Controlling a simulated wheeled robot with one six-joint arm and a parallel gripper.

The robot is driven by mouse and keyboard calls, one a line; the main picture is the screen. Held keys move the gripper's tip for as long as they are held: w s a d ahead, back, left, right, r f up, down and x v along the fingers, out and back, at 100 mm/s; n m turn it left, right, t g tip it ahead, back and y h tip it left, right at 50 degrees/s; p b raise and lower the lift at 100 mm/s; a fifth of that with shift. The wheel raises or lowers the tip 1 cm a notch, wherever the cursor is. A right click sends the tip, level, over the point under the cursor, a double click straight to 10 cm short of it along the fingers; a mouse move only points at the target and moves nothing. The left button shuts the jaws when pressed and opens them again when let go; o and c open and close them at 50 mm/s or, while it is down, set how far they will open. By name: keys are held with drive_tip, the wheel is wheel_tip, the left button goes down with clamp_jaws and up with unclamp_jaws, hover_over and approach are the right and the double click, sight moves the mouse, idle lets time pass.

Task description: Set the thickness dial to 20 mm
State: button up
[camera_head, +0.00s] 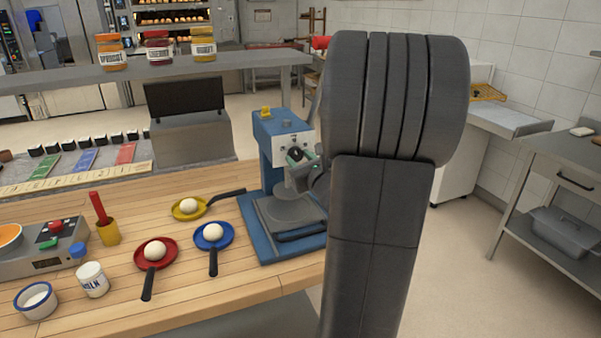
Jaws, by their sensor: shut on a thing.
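A blue machine (267,150) with a pale front panel and a round grey plate below stands at the right end of the wooden worktop. The thickness dial (294,154) is a small dark knob on its front panel. My gripper (299,158) is at the panel, shut on the dial. My large dark arm link covers the right side of the machine and part of the gripper. The dial's marks and pointer are too small to read, so its setting cannot be told.
Yellow (189,214), blue (229,241) and red (173,247) pans with pale balls lie left of the machine. A grey box (190,140) with a dark raised lid stands behind them. A hot plate (42,262), white jar (93,280) and bowl (50,307) stand at far left.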

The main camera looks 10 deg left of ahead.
drive_tip(key=n+b, duration=0.5)
drive_tip(key=b, duration=0.2)
drive_tip(key=shift+f, duration=0.2)
drive_tip(key=n+b, duration=0.2)
drive_tip(key=shift+r+n+h+b, duration=0.15)
drive_tip(key=shift+n+h+b, duration=0.15)
drive_tip(key=shift+h, duration=0.1)
drive_tip(key=shift+r, duration=0.1)
drive_tip(key=o, duration=1)
drive_tip(key=v, duration=1.3)
drive_tip(key=shift+s+d+b, duration=0.25)
drive_tip(key=shift+s+b, duration=0.1)
